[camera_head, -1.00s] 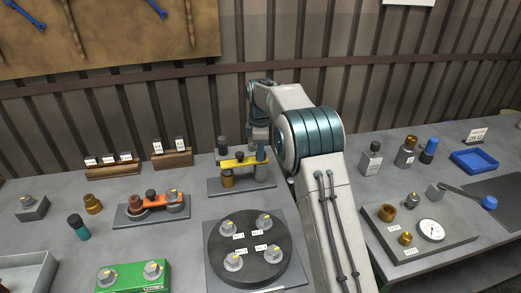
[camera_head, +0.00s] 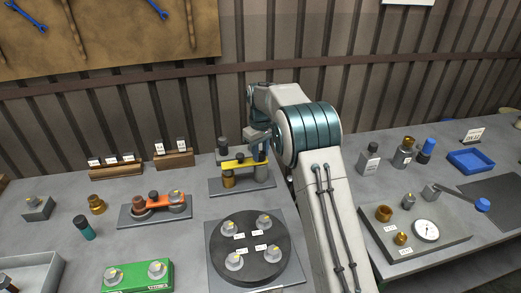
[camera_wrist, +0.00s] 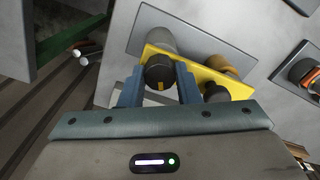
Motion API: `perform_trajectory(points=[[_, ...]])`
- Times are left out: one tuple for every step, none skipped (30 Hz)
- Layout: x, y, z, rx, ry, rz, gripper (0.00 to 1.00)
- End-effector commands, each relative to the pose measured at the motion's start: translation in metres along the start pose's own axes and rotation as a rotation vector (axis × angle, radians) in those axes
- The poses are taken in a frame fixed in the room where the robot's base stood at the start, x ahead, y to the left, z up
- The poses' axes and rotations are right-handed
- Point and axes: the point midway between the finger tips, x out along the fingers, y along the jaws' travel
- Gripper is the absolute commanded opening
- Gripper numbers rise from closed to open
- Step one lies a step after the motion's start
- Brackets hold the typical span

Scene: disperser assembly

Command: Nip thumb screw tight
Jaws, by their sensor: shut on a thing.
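The thumb screw (camera_wrist: 160,72) shows in the wrist view as a black round knob with a yellow mark on top. It sits at the left end of a yellow bar (camera_wrist: 200,70), over a grey cylinder. My gripper (camera_wrist: 158,85) is shut on this knob, one blue-grey finger on each side. A second, smaller black knob (camera_wrist: 215,92) stands on the bar just right of the fingers. In the head view my gripper (camera_head: 262,152) is at the right end of the yellow bar (camera_head: 236,162), and the held knob is mostly hidden there.
The fixture stands on a grey plate (camera_head: 235,188). A round dark turntable (camera_head: 247,250) is in front, and an orange-bar fixture (camera_head: 157,200) is to the left. A gauge plate (camera_head: 455,240) lies at right.

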Motion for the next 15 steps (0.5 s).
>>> perform_trajectory(points=[[-0.0014, -0.0001, -0.0001, 0.044, 0.000, 0.001, 0.07], [-0.0014, -0.0001, -0.0001, 0.072, 0.000, 0.001, 0.07], [-0.0014, 0.0000, -0.0001, 0.111, 0.000, 0.001, 0.07], [-0.0013, 0.0001, -0.0001, 0.139, 0.000, 0.001, 0.07], [-0.0013, 0.0002, 0.0000, 0.168, 0.000, 0.001, 0.07], [-0.0012, 0.0002, 0.0000, 0.207, 0.000, 0.001, 0.07], [-0.0012, 0.0002, 0.0000, 0.235, 0.000, 0.001, 0.07], [-0.0012, 0.0002, 0.0000, 0.263, 0.000, 0.000, 0.07], [-0.0012, 0.0001, -0.0001, 0.301, 0.000, 0.000, 0.07], [-0.0012, 0.0001, -0.0001, 0.329, 0.000, 0.000, 0.07], [-0.0011, 0.0000, -0.0001, 0.358, 0.000, 0.000, 0.07], [-0.0011, 0.0000, -0.0001, 0.396, 0.000, 0.000, 0.07], [-0.0011, 0.0000, -0.0001, 0.424, 0.000, 0.000, 0.07], [-0.0011, 0.0000, -0.0001, 0.453, 0.000, 0.001, 0.07], [-0.0010, 0.0001, 0.0000, 0.490, 0.000, 0.001, 0.07]])
